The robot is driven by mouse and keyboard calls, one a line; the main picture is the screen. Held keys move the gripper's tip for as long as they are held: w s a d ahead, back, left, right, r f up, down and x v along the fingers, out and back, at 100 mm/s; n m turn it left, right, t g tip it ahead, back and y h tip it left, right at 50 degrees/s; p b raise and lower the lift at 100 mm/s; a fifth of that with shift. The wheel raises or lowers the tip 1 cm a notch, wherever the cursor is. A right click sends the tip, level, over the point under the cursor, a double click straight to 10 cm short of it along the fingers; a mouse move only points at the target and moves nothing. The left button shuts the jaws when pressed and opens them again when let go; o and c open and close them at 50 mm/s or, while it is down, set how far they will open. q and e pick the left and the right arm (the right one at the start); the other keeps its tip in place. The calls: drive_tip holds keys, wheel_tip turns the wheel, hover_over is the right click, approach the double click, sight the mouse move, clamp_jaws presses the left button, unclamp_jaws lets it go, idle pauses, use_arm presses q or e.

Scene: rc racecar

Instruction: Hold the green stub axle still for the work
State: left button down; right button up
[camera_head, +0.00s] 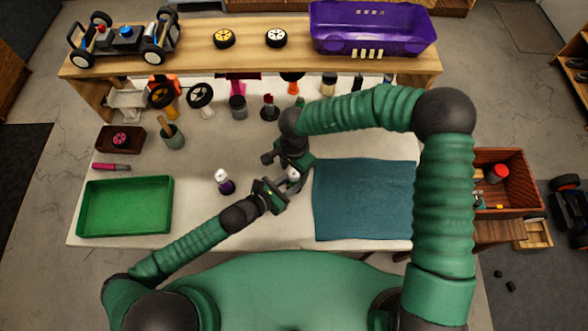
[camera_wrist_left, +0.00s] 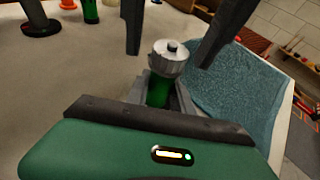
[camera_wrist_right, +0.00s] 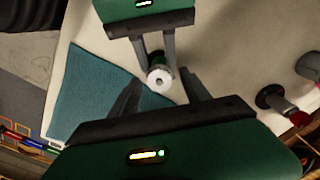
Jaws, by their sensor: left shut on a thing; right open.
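My left gripper (camera_wrist_left: 160,95) is shut on the green stub axle (camera_wrist_left: 158,91). The axle's silver, ribbed cap with a dark centre (camera_wrist_left: 168,60) sticks up above the fingers. In the right wrist view the pale cap (camera_wrist_right: 160,79) shows just past the left fingers. In the head view the axle is small, between the two grippers. My right gripper (camera_wrist_right: 163,88) is open. Its fingers are apart on either side of the cap, with visible gaps in the left wrist view. Whether the axle's lower end touches the table is hidden.
A teal mat (camera_head: 365,200) lies right of the grippers. A green tray (camera_head: 125,232) is at the front left. Several small parts stand under the wooden shelf (camera_head: 200,64) at the back.

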sight(294, 172)
drive_tip(key=shift+f, duration=0.1)
clamp_jaws()
drive_tip(key=shift+m, duration=0.4)
unclamp_jaws()
wheel_tip(294, 172, up, 12)
idle(0.6)
